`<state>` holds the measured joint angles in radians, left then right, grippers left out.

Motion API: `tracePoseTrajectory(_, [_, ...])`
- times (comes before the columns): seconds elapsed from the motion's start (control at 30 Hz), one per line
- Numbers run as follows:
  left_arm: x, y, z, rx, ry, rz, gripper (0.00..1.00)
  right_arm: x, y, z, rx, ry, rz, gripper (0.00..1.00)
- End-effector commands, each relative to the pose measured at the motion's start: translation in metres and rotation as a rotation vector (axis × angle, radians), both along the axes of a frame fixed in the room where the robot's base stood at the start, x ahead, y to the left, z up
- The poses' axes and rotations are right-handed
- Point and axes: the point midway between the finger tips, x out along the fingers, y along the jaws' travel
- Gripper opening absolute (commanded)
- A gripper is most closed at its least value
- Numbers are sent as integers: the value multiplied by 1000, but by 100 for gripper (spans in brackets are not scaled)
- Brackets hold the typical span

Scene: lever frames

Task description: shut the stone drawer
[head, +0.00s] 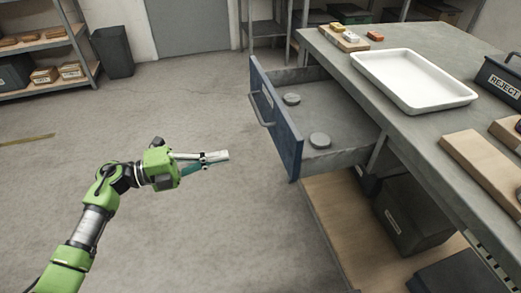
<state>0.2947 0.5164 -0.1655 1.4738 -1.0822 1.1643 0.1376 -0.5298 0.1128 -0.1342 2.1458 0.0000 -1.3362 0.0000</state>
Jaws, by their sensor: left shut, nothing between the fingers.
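The stone drawer (277,122) stands open, pulled out to the left from under the workbench top. Its front is a blue panel with a grey bar handle (260,108) and a small label. Two round grey discs lie inside it, one (291,99) toward the back and one (320,140) nearer. My left gripper (226,156) is shut and empty. It is to the left of the blue front, apart from it, with its fingertips pointing right toward the panel. My right gripper is not in view.
The workbench (390,115) carries a white tray (413,80), a black REJECT bin (502,77) and wooden boards. A wooden lower shelf (335,215) holds a dark box (405,217) below the drawer.

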Motion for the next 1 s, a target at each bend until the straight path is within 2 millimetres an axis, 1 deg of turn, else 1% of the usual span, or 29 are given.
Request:
tracePoseTrajectory(0.17, [5, -21, 2, -1, -3, -5, 0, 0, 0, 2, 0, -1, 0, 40])
tracePoseTrajectory(0.5, [28, -89, 1, -5, -1, -3, 0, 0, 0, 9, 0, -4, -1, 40])
tracePoseTrajectory(0.6, [34, -106, 1, -4, 0, -2, 0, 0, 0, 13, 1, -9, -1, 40])
tracePoseTrajectory(0.7, [38, -118, 1, -3, 1, -1, 0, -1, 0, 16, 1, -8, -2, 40])
tracePoseTrajectory(0.8, [41, -127, 1, -3, 1, -1, 0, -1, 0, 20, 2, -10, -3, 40])
tracePoseTrajectory(1.0, [43, -132, 0, -1, 2, 0, 0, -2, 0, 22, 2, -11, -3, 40])
